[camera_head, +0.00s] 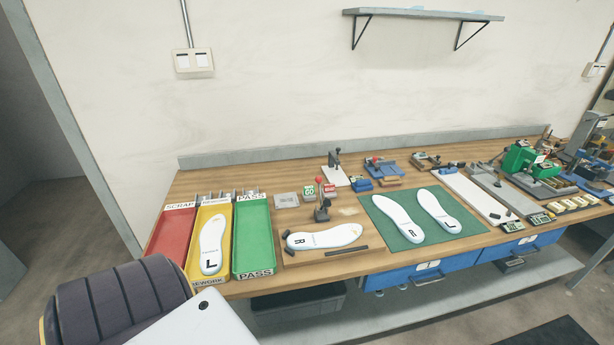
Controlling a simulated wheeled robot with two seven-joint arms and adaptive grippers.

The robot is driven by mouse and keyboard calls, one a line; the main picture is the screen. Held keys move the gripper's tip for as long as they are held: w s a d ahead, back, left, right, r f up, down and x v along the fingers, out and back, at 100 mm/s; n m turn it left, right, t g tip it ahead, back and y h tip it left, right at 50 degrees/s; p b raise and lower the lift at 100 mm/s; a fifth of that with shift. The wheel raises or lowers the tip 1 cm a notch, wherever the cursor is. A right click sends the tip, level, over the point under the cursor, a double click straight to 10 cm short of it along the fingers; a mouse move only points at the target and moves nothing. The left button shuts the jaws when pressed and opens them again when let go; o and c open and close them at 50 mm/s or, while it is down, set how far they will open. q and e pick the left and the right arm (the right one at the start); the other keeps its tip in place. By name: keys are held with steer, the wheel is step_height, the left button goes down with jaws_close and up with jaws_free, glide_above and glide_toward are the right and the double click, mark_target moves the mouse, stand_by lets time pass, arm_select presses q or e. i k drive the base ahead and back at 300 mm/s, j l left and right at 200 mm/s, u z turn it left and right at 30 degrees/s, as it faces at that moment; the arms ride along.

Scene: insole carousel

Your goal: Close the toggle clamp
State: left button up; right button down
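A small dark clamp-like device (322,210) with a knob on top stands at the back of a wooden board (300,255) on the bench. A white insole marked R (325,238) lies on that board, in front of the device. Another device with a dark upright lever (335,160) stands on a white base (336,178) farther back. I cannot tell for sure which of the two is the toggle clamp. Both are too small to tell whether a clamp arm presses down. Neither of my grippers is in view.
Red (172,235), yellow (193,268) and green (251,247) trays stand at the left; the yellow holds an insole. A green mat (385,228) with two insoles lies right of the board. Several fixtures crowd the right. Dark and white shapes block the lower left.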

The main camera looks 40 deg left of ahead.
mark_target(327, 202)
steer(key=i+u, duration=0.2)
steer(key=u, duration=0.25)
steer(key=i+l+u, duration=0.1)
steer(key=i+u, duration=0.15)
steer(key=u, duration=0.25)
steer(key=i+l+u, duration=0.2)
steer(key=u, duration=0.25)
steer(key=i+l+u, duration=0.15)
steer(key=u, duration=0.3)
